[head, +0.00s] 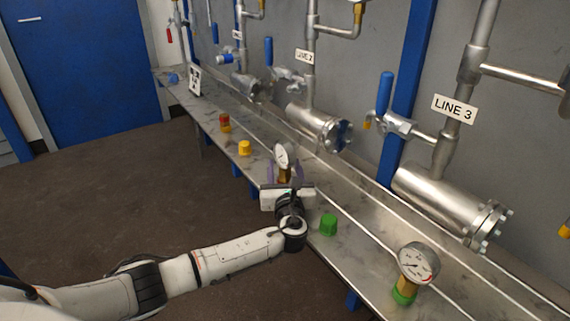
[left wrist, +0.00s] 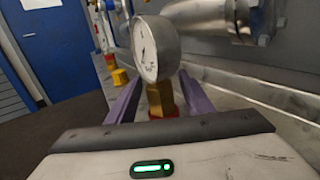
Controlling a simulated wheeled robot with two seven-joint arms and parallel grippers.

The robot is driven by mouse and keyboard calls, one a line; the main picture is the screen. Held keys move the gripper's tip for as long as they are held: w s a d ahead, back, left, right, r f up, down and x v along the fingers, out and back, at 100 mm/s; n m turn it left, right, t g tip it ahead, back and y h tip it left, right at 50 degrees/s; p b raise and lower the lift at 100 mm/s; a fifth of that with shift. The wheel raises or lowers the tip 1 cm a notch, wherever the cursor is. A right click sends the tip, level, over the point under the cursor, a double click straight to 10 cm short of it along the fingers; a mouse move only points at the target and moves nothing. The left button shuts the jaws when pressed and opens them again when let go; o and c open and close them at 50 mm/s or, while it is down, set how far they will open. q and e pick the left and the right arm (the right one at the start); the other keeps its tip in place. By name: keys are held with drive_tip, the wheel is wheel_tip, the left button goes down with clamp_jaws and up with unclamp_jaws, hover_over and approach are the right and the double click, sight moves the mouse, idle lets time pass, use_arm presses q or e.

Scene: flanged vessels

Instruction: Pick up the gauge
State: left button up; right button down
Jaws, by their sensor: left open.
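A round gauge (head: 282,155) with a white dial and a brass stem stands upright on the bench. It also shows large in the left wrist view (left wrist: 154,48), its brass stem (left wrist: 161,97) ending in a red base. My left gripper (head: 284,174) is open, its purple fingers to either side of the stem with visible gaps. A second gauge (head: 417,262) stands on a green base nearer the front right. My right gripper is not in view.
A green cap (head: 328,225), a yellow cap (head: 244,148) and a red-and-yellow piece (head: 224,123) stand along the metal bench (head: 347,251). Flanged vessels (head: 449,207) and pipes line the wall behind. A blue door (head: 85,60) is far left.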

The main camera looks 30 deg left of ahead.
use_arm(q)
drive_tip(key=shift+w+a, duration=0.4)
drive_tip(key=shift+w, duration=0.15)
clamp_jaws()
drive_tip(key=shift+r, duration=0.15)
